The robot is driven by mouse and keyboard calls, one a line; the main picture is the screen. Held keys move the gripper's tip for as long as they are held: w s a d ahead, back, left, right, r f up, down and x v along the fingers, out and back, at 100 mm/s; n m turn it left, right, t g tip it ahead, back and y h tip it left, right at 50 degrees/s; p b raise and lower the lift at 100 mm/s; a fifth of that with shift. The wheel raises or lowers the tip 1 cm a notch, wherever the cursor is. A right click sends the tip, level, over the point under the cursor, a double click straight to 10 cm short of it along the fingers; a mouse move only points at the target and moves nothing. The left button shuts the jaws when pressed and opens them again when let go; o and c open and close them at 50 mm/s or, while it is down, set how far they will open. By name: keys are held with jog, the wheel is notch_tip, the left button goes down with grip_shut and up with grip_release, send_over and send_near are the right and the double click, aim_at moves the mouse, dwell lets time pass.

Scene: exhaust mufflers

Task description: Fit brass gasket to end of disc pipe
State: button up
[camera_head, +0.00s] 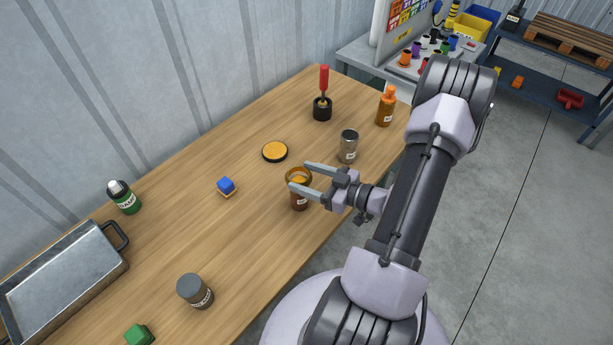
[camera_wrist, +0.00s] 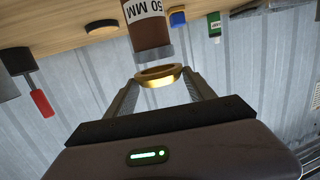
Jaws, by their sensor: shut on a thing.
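My gripper (camera_head: 304,179) is shut on the brass gasket (camera_head: 298,174), a gold ring. In the wrist view the gasket (camera_wrist: 160,75) sits between my two fingertips (camera_wrist: 162,80). A brown pipe (camera_head: 299,198) with a white label stands upright on the table directly below the gasket. The wrist view shows the label of this pipe (camera_wrist: 150,32) reading "50 MM", and its grey end faces the gasket. The gasket seems just clear of that end, slightly offset; I cannot tell if they touch. No disc mark on the pipe is readable.
A steel cylinder (camera_head: 348,146) stands close behind my gripper. A black-and-yellow disc (camera_head: 275,152), a blue block (camera_head: 226,186), a dark grey cylinder (camera_head: 195,291), a green bottle (camera_head: 124,197), an orange bottle (camera_head: 386,106) and a metal tray (camera_head: 62,290) are on the table.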

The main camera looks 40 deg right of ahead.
jog(key=shift+f+b, duration=0.3)
jog(key=shift+f, duration=0.5)
dwell(0.4)
jog(key=o, duration=1.5)
jog(key=shift+c, duration=0.2)
